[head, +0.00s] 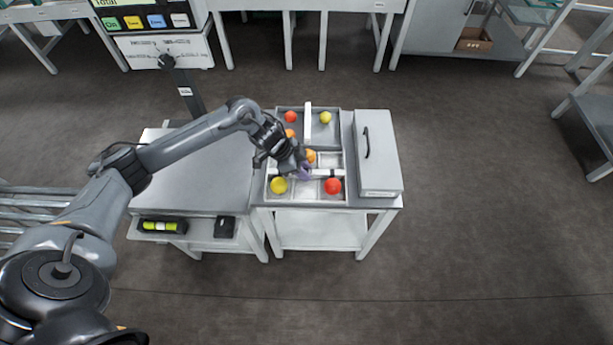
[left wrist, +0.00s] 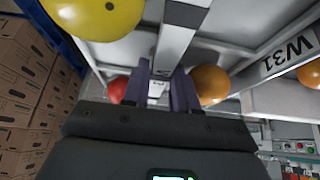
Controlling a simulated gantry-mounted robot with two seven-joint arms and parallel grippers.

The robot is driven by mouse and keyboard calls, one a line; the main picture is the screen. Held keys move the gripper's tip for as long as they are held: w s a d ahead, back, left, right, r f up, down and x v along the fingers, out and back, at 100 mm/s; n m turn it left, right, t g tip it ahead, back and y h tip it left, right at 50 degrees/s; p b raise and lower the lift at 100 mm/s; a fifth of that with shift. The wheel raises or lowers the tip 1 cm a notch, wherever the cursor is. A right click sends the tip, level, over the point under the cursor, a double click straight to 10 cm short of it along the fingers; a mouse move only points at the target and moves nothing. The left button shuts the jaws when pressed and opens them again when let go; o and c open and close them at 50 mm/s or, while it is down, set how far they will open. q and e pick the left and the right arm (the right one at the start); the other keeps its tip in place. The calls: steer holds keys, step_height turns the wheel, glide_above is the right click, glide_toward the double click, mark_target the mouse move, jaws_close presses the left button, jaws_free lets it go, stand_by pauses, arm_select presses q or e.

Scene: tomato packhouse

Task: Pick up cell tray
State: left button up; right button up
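The cell tray (head: 308,203) is a light grey tray split into cells, lying on the bench. It holds several round tomatoes: a yellow one (head: 279,185) and a red one (head: 333,186) at the front, orange ones in the middle, and a red and a yellow one at the back. My left gripper (head: 304,172) is low over the tray's middle, by a pale crossbar (head: 325,173). In the left wrist view its purple fingers (left wrist: 160,92) stand apart, one on either side of a pale bar; firm contact is not clear. The gripper partly hides the middle cells. My right gripper is not in view.
A closed grey box (head: 380,160) with a black handle stands right of the tray. The bare bench top (head: 185,185) is free on the left. A scale-like display (head: 150,20) stands behind. Open floor lies around the bench.

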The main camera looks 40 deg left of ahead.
arm_select(q)
jaws_close()
steer(key=shift+r, duration=0.1)
